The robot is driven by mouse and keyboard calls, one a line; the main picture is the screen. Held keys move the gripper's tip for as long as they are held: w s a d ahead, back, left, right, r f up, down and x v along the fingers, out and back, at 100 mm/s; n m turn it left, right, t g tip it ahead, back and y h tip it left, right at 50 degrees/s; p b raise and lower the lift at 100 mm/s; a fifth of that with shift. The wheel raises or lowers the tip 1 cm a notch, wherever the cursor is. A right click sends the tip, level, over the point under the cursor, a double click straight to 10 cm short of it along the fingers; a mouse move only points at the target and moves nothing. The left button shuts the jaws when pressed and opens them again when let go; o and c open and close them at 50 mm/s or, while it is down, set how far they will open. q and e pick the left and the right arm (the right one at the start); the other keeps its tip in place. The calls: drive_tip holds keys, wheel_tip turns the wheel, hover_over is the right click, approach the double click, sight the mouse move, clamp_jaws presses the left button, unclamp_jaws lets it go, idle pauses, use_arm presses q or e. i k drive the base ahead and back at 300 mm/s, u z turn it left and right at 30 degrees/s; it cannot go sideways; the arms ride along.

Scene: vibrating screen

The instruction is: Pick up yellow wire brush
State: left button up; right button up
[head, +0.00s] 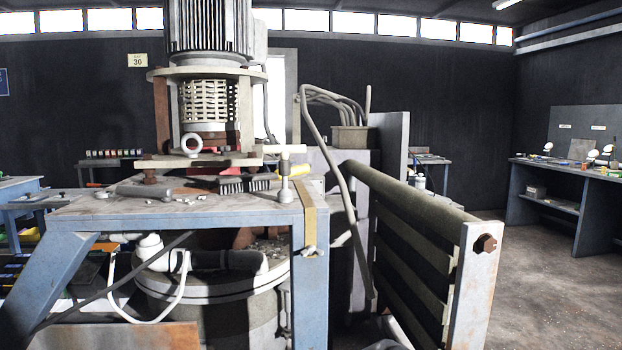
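A brush with dark bristles (245,185) lies on the grey top of the blue-framed machine table (215,207), just right of its middle. A bit of yellow shows at its right end, behind the upright clamp; I take this to be the yellow wire brush. The grey clamp post partly hides that end. Neither of my grippers is in the head view.
A large motor (210,30) stands above the table, and a grey T-shaped clamp (284,175) rises at its right edge. A grey cylindrical tool (145,191) lies left. A slatted guard (415,240) blocks the right side; floor beyond is clear.

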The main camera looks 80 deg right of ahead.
sight(240, 184)
drive_tip(key=z, duration=2.25)
